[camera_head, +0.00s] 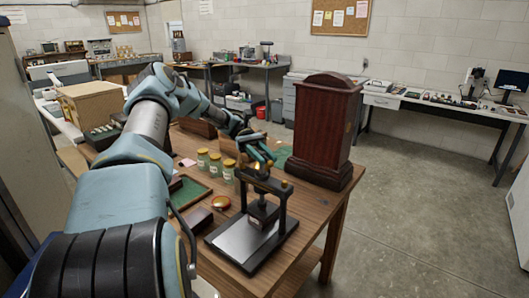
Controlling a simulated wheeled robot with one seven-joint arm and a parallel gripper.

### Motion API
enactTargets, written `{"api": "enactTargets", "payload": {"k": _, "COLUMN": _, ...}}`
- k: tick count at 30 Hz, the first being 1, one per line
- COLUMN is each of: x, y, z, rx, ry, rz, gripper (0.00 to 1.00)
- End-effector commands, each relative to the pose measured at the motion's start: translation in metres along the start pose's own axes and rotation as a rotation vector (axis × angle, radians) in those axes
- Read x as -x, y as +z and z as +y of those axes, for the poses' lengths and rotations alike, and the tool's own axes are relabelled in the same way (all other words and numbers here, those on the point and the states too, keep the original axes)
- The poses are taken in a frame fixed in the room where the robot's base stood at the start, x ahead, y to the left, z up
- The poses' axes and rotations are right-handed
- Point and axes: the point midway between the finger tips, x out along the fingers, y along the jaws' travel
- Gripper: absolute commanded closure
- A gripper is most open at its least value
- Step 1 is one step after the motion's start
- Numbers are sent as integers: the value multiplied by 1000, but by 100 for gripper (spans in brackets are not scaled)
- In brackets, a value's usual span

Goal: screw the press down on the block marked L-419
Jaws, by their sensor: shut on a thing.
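The press (283,212) stands near the front edge of the wooden table, with a dark upright frame and a flat grey base plate. Brass-coloured knobs show at its top bar. A small dark block (256,222) sits on the base under the press's screw plate; its marking is too small to read. My gripper (259,163) is at the top of the press, shut on the press handle. The fingers hide part of the handle and screw. I cannot tell whether the plate touches the block.
A tall dark-red wooden case (323,128) stands close to the right of the press. Several jars (215,164), a green-lined tray (190,192), a small round orange-red dish (221,202) and a dark box (197,220) lie to its left. Floor is clear at right.

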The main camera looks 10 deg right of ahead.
Motion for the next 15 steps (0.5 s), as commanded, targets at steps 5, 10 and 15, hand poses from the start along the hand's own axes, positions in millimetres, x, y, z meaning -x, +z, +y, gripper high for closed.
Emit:
{"api": "enactTargets", "payload": {"k": 5, "x": -1, "y": -2, "z": 0, "rx": 3, "ry": -4, "rz": -1, "gripper": 100}}
{"api": "enactTargets", "payload": {"k": 10, "x": -1, "y": -2, "z": 0, "rx": 4, "ry": -3, "rz": -1, "gripper": 100}}
{"api": "enactTargets", "payload": {"k": 15, "x": -1, "y": -2, "z": 0, "rx": 3, "ry": -2, "rz": -1, "gripper": 52}}
